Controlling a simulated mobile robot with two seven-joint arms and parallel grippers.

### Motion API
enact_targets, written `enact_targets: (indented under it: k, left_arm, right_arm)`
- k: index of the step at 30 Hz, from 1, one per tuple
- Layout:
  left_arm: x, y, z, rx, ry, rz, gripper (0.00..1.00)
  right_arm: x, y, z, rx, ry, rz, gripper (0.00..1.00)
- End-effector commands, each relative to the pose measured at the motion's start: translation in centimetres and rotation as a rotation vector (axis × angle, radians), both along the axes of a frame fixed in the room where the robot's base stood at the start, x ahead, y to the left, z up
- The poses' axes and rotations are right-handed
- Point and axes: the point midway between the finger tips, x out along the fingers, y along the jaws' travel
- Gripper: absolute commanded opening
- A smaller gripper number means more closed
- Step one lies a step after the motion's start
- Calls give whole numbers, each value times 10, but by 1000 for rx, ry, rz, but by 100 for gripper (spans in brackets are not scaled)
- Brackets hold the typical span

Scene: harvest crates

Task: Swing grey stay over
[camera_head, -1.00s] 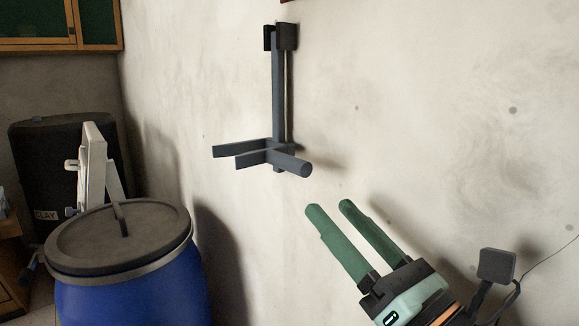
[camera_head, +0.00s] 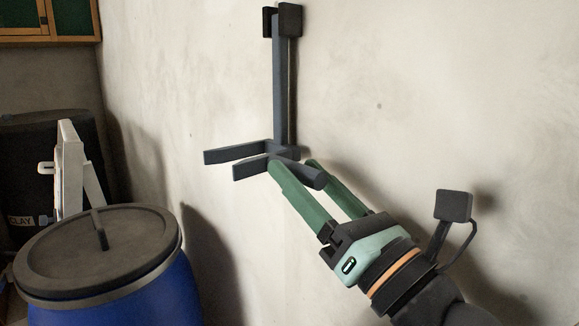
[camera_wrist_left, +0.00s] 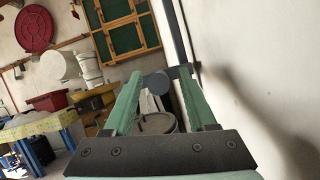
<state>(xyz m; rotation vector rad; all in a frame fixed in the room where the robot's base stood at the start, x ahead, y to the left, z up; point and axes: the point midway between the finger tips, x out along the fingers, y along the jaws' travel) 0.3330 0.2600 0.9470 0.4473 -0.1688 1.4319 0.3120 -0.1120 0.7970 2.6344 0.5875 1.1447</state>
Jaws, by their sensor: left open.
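The grey stay (camera_head: 279,85) is a dark grey upright bar against the pale wall, under a black bracket (camera_head: 290,20). Two flat prongs (camera_head: 237,153) stick out to the left at its lower end, and a round peg (camera_head: 313,178) points out to the lower right. My left gripper (camera_head: 294,166) has long green fingers and is open at the peg. The peg's round end also shows between the fingers in the left wrist view (camera_wrist_left: 158,83). I cannot tell whether a finger touches it. My right gripper is not in view.
A blue barrel with a dark lid (camera_head: 98,252) stands at the lower left. Behind it are a white folded frame (camera_head: 70,170) and a black container (camera_head: 25,180). The wall (camera_head: 450,90) runs close behind my gripper. The wall right of the stay is bare.

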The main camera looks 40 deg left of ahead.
Motion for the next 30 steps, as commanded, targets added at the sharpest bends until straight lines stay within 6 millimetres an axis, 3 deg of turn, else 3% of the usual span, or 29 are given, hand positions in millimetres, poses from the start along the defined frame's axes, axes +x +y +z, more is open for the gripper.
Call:
enact_targets:
  k: [16,30]
  left_arm:
    - [-1,2,4,-1,0,-3,56]
    - [0,2,4,-1,0,-3,3]
  right_arm:
    - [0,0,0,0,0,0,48]
    - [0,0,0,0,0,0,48]
